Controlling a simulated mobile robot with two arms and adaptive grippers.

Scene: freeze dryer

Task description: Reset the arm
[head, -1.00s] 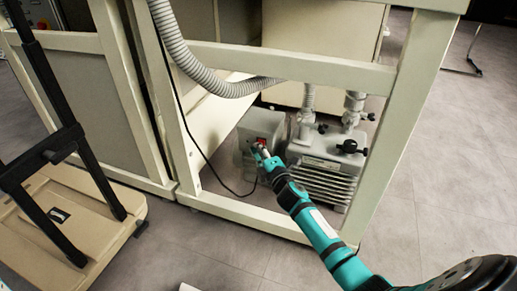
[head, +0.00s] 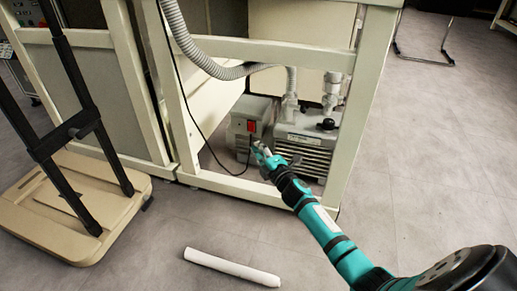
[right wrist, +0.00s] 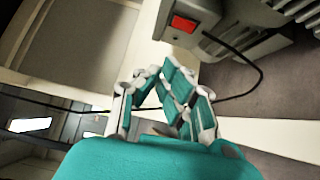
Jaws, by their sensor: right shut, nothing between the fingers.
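My right arm comes in from the lower right of the head view. Its teal gripper (head: 259,149) is at the front of the vacuum pump, just below and right of the red switch (head: 251,126). In the right wrist view the gripper (right wrist: 160,75) is shut and empty. The red switch (right wrist: 184,23) shows there on the grey pump box (right wrist: 205,15), apart from the fingers. The grey pump (head: 305,150) stands on the floor inside the cream frame. My left gripper is not in view.
The cream frame's lower bar (head: 225,185) and right post (head: 362,100) surround the pump. A grey hose (head: 200,58) and a black cable (head: 215,155) hang nearby. A beige wheeled cart (head: 75,205) stands left. A white tube (head: 232,268) lies on the floor.

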